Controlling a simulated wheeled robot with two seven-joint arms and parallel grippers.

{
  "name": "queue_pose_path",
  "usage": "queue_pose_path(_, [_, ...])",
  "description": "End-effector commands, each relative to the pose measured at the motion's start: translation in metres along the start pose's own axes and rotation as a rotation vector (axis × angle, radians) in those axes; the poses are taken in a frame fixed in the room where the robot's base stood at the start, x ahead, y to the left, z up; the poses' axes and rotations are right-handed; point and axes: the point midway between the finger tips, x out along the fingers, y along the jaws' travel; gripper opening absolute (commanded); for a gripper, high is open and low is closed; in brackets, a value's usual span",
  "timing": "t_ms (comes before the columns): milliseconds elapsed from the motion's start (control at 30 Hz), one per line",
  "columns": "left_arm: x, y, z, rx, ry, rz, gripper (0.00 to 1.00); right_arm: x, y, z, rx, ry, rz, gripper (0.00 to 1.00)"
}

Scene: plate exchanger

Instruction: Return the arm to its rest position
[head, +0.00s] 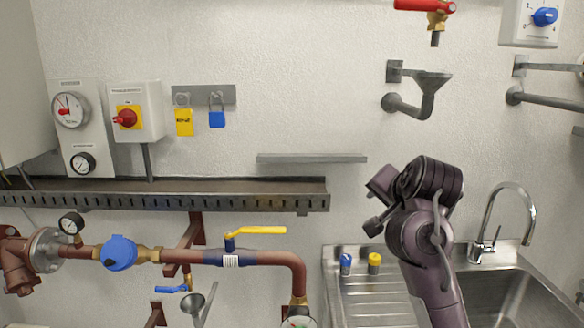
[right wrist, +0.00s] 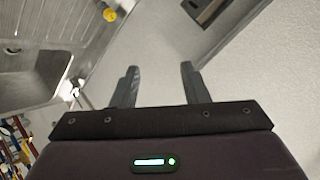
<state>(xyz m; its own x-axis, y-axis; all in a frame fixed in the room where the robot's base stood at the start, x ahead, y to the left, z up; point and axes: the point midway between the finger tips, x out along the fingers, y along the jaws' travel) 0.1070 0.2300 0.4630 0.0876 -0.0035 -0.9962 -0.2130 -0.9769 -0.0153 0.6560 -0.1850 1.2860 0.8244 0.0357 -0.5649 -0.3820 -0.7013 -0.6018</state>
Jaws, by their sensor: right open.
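My right arm comes up from the bottom in the head view, in front of the sink's left part. Its gripper (head: 378,205) points to the left, and its fingertips are hard to make out there. In the right wrist view the two dark fingers of the right gripper (right wrist: 160,75) stand apart with nothing between them. My left gripper is not in view.
A steel sink (head: 390,300) with a tap (head: 510,215) lies behind the right arm. A blue-capped item (head: 346,264) and a yellow-capped item (head: 374,262) stand on it. A funnel (head: 428,90) and narrow shelf (head: 312,158) are on the wall. A pipe with a yellow-handled valve (head: 255,231) runs left.

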Motion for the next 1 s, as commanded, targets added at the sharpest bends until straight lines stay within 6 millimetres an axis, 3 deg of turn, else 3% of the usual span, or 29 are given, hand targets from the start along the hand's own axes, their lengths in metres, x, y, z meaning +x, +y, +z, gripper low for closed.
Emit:
queue_pose_path(33, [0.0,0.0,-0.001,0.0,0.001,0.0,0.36,0.014,0.029,0.026,-0.051,-0.037,0.035,0.41])
queue_pose_path(233, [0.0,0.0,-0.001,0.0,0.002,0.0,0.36,0.036,0.125,0.113,-0.272,-0.167,0.131,0.41])
queue_pose_path(367, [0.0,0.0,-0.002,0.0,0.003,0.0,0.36,0.03,0.184,0.168,-0.415,-0.263,0.177,0.41])
queue_pose_path(500, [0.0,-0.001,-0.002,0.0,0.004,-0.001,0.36,0.009,0.241,0.223,-0.566,-0.372,0.213,0.41])
queue_pose_path(700, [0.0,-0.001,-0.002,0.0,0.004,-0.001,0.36,-0.024,0.289,0.271,-0.717,-0.486,0.23,0.41])
queue_pose_path(1000, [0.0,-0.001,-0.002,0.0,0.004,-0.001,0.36,-0.065,0.327,0.311,-0.856,-0.604,0.231,0.41])
